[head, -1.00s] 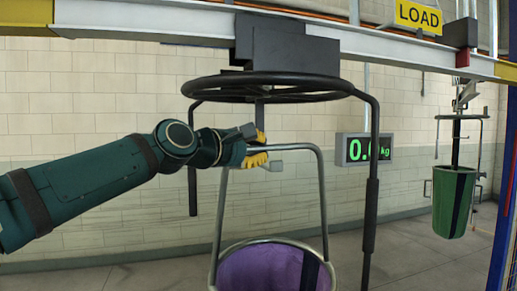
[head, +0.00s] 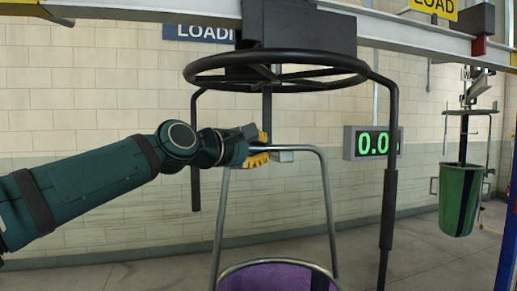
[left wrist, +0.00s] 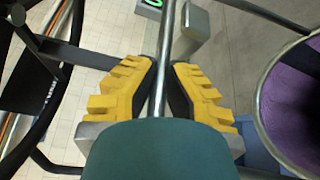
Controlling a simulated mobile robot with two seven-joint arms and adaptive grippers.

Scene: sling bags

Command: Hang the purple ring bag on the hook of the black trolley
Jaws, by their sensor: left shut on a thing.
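The purple ring bag (head: 270,278) hangs from its grey metal handle (head: 325,195), with only its upper rim in the head view. My left gripper (head: 262,150) is shut on the handle's top bar. In the left wrist view the bar runs between the yellow fingers (left wrist: 162,90), and the purple bag (left wrist: 290,110) is at the right. The black trolley (head: 275,75) has a wheel-like ring above the gripper. Its central post (head: 267,105) drops behind the gripper to a grey hook end (head: 283,156), close to the handle. Whether they touch is unclear. My right gripper is out of view.
The trolley hangs from an overhead rail (head: 405,35). Its black side rods (head: 389,180) (head: 196,150) flank the handle. A green bag (head: 459,200) hangs from another trolley at the right. A lit weight display (head: 370,142) is behind.

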